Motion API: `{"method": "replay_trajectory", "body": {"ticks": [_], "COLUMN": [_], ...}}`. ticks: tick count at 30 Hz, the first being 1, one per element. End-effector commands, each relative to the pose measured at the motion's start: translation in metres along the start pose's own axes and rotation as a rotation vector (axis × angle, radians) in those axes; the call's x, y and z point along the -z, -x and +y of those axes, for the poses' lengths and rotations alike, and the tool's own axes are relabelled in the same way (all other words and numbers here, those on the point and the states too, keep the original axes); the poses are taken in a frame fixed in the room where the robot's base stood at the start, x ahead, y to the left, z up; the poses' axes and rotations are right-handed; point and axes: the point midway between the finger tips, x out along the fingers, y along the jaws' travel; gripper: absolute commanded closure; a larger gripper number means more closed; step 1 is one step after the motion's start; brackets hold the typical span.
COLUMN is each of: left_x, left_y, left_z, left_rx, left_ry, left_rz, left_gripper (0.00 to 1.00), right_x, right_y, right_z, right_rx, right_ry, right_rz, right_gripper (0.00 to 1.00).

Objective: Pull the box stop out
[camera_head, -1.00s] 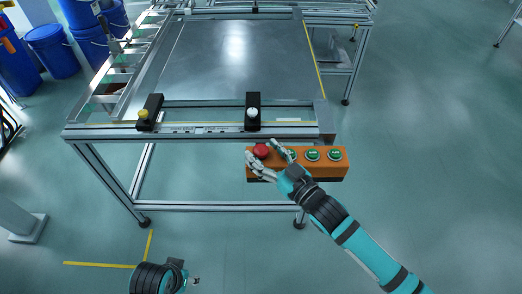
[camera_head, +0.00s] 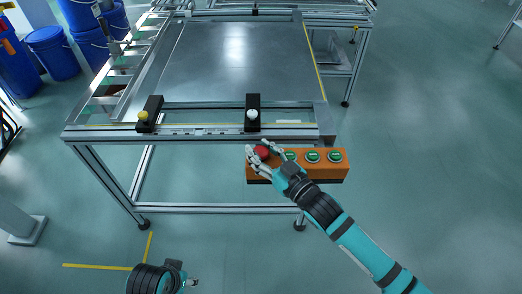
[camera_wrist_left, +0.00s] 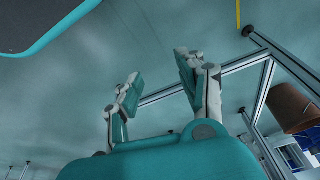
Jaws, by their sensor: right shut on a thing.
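The orange button box (camera_head: 332,170) is fixed at the front right of the panel frame. It carries a red stop button (camera_head: 262,152) at its left end and several green buttons (camera_head: 312,156) to the right. My right gripper (camera_head: 257,150) is shut on the red stop button, with its fingers on either side of it. My left gripper shows only in part at the bottom of the head view. In the left wrist view my left gripper (camera_wrist_left: 158,80) has its fingers wide apart, with nothing between them.
The metal panel table (camera_head: 100,133) stands behind the box, with a black clamp with a white knob (camera_head: 253,114) and one with a yellow knob (camera_head: 149,113) on its front rail. Blue barrels (camera_head: 52,52) stand at the back left. The floor at the right is clear.

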Motion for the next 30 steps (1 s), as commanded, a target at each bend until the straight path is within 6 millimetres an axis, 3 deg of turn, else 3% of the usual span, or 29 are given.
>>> {"method": "replay_trajectory", "body": {"ticks": [3, 12, 16, 28, 29, 30], "left_x": [0.001, -0.023, -0.032, -0.036, -0.036, -0.036], "left_y": [0.001, -0.059, -0.076, -0.083, -0.083, -0.083], "left_z": [0.000, 0.003, 0.004, 0.005, 0.005, 0.005], "left_rx": [0.000, -0.006, -0.007, -0.008, -0.008, -0.008], "left_ry": [0.000, -0.007, -0.008, -0.009, -0.009, -0.009], "left_rz": [0.004, -0.040, -0.048, -0.048, -0.048, -0.048], "left_gripper": [0.60, 0.60, 0.60, 0.60, 0.60, 0.60], "right_x": [0.002, 0.017, 0.019, 0.022, 0.022, 0.022], "right_y": [0.000, 0.000, 0.000, -0.001, -0.001, -0.001], "right_z": [0.000, 0.000, 0.000, 0.000, 0.000, 0.000], "right_rx": [0.001, 0.000, 0.000, 0.000, 0.000, -0.001], "right_ry": [0.000, -0.002, -0.002, -0.001, -0.001, 0.000], "right_rz": [0.000, 0.001, 0.002, 0.009, 0.009, 0.009], "right_gripper": [1.00, 1.00, 1.00, 1.00, 0.61, 0.56]}}
